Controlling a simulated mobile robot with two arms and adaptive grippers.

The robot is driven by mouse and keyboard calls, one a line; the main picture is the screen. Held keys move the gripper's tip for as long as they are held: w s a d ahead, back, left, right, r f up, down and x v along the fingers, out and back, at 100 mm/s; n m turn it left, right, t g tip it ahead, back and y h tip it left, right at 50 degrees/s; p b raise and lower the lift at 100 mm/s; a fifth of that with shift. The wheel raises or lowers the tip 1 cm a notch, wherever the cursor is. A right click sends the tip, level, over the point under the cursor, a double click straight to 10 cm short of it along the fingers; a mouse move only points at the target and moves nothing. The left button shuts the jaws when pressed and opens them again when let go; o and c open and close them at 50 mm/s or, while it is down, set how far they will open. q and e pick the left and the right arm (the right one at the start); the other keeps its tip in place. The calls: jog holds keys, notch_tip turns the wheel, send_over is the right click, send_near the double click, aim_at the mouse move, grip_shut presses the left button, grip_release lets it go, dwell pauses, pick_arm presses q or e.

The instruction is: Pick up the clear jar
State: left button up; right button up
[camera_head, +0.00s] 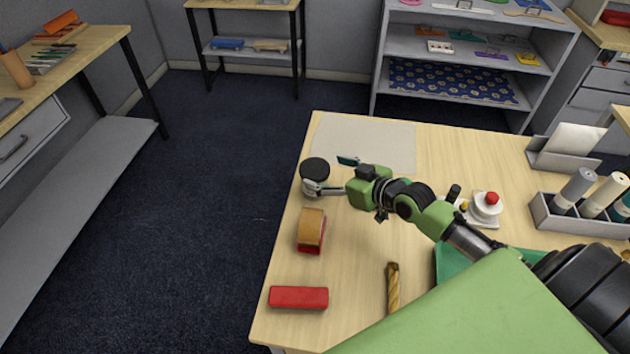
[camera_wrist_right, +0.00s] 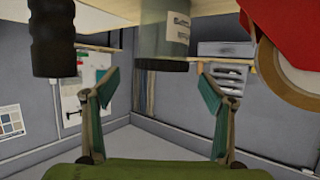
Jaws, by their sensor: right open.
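The clear jar (camera_head: 311,188) stands upright near the left edge of the table, with a round black lid. In the right wrist view, which looks upside down, the jar (camera_wrist_right: 163,35) shows a small label and its dark lid, beyond the fingertips and roughly between them. My right gripper (camera_head: 327,173) reaches in from the right at the jar, its fingers spread. It also shows open and empty in the right wrist view (camera_wrist_right: 158,79). I cannot tell whether a finger touches the jar. My left gripper is not in view.
A red and tan tape dispenser (camera_head: 311,231) stands just in front of the jar. A red block (camera_head: 299,297) and a twisted wooden stick (camera_head: 393,288) lie nearer me. A pale mat (camera_head: 385,143) lies behind. A dark ribbed cylinder (camera_wrist_right: 48,40) hangs close in the wrist view.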

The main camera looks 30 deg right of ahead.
aim_at(319, 171)
jog(key=shift+f+p+x, duration=0.1)
jog(key=shift+p+x, duration=0.3)
jog(key=shift+x, duration=0.95)
jog(key=shift+f+p+x, duration=0.15)
jog(key=shift+p+x, duration=0.2)
jog(key=shift+x, duration=1.05)
jog(key=shift+s, duration=0.15)
jog(key=c, duration=1.5)
jog(key=shift+r, duration=0.1)
jog(key=shift+c, duration=0.2)
